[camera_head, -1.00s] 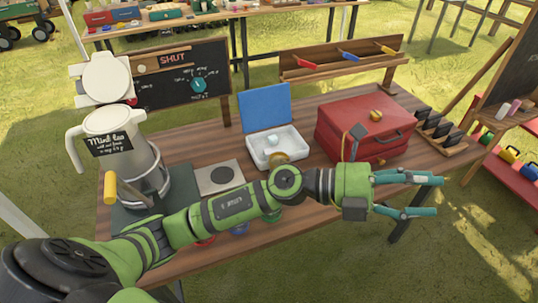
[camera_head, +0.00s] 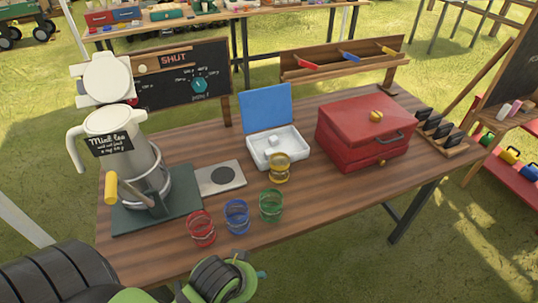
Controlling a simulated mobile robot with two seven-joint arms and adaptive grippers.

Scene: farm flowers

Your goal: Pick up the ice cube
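A small white cube (camera_head: 273,141), which looks like the ice cube, lies in a white box (camera_head: 291,157) with a raised blue lid (camera_head: 266,108) near the middle of the table. My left arm comes in at the bottom left. My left gripper (camera_head: 260,274) shows only as a small teal tip at the bottom edge, in front of the table and well apart from the box. Most of it is hidden behind my arm, so its opening cannot be seen. My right gripper is not in view.
A yellow glass (camera_head: 279,169) stands just in front of the box. Red (camera_head: 200,229), blue (camera_head: 236,217) and green glasses (camera_head: 271,205) line the front edge. A red case (camera_head: 345,147) is at right, a large jug (camera_head: 113,150) at left.

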